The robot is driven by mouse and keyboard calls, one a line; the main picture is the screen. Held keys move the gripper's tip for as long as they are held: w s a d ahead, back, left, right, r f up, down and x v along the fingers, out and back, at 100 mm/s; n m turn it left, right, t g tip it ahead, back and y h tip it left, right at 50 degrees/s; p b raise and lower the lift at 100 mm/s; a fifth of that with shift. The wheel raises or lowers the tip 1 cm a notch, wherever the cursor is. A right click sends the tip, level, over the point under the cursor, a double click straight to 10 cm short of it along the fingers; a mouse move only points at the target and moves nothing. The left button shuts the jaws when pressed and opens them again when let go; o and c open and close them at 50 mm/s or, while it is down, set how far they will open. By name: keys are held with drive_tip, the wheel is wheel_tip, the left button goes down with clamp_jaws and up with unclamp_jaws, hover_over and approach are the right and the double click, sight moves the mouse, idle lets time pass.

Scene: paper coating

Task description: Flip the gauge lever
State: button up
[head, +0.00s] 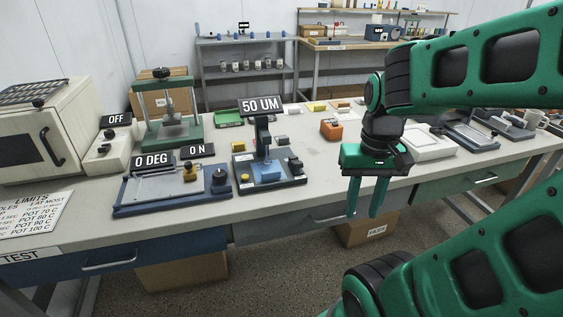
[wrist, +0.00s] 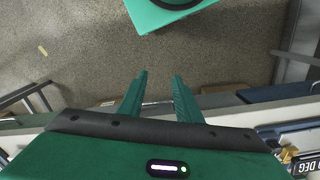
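The gauge (head: 266,150) stands on the bench left of my gripper in the head view. It has a dark base, an upright post, a blue block at its foot and a sign reading "50 UM" on top. Small dark parts sit on the right of its base; I cannot tell which part is the lever. My gripper (head: 363,212) is green, points down and is open and empty. It hangs in front of the bench edge, right of the gauge and apart from it. In the wrist view the open fingers (wrist: 159,82) are over the floor.
A blue-based device (head: 140,199) with signs "0 DEG" and "ON" lies left of the gauge. A green press (head: 166,130) stands behind it. An orange block (head: 331,130) and a white device (head: 428,142) are to the right. Bare bench (head: 318,165) lies right of the gauge.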

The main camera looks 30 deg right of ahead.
drive_tip(key=shift+w+a, duration=0.1)
drive_tip(key=shift+a, duration=0.05)
drive_tip(key=shift+o, duration=1.4)
wheel_tip(320, 180, up, 6)
drive_tip(key=n, duration=0.3)
hover_over(298, 163)
wheel_tip(298, 163, down, 10)
drive_tip(key=shift+f, duration=0.1)
